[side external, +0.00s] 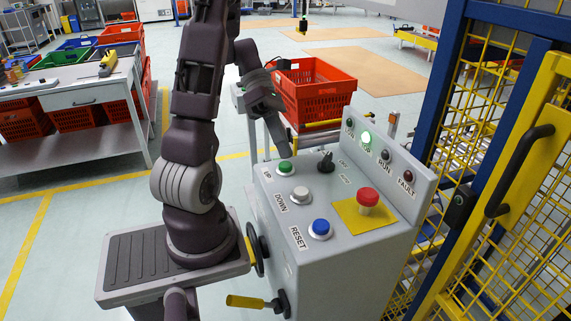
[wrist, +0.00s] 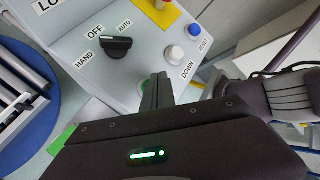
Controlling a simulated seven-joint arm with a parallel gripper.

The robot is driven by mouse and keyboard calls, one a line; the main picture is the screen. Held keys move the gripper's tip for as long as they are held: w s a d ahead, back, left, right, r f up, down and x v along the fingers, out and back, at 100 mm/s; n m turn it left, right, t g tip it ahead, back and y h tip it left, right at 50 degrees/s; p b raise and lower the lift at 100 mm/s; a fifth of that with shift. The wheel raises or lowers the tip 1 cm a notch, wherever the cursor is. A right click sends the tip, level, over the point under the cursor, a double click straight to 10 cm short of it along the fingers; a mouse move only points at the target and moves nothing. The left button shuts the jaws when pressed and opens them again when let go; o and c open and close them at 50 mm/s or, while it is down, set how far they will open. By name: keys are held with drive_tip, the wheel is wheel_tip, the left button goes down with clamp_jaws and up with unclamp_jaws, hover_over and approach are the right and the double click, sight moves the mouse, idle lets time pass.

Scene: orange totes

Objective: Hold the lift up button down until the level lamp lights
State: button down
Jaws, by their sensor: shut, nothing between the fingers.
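The green UP button (side external: 285,168) is at the top left of the grey control panel (side external: 262,195). My gripper (side external: 286,153) is shut and empty, with its fingertips at the button's far edge in the side view. I cannot tell whether they touch or press it. In the wrist view the shut fingers (wrist: 157,82) point down at the panel and mostly hide the UP button.
The white DOWN button (side external: 300,193), blue RESET button (side external: 320,228) and black selector switch (side external: 325,161) are near UP. A red mushroom button (side external: 367,197) stands on a yellow plate. A red tote (side external: 318,95) sits behind the panel. A yellow mesh gate (side external: 530,190) stands to the right.

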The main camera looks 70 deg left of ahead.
sight(285, 164)
drive_tip(key=shift+r, duration=2.5)
drive_tip(key=shift+w+d+r+m, duration=0.1)
drive_tip(key=shift+d+r+m, duration=0.05)
drive_tip(key=shift+d+m, duration=0.25)
drive_tip(key=s+d+r+m+t+y, duration=0.1)
drive_tip(key=d+m+y, duration=0.3)
drive_tip(key=d+m, duration=0.4)
drive_tip(key=s+d+r+m+t+y, duration=0.2)
drive_tip(key=d+m, duration=0.7)
drive_tip(key=m, duration=1.1)
drive_tip(key=s+r+y, duration=0.1)
drive_tip(key=s+y, duration=0.1)
drive_tip(key=y, duration=0.1)
drive_tip(key=shift+s+d+m+t, duration=0.2)
drive_tip(key=shift+s+m+t, duration=0.1)
drive_tip(key=shift+s, duration=0.05)
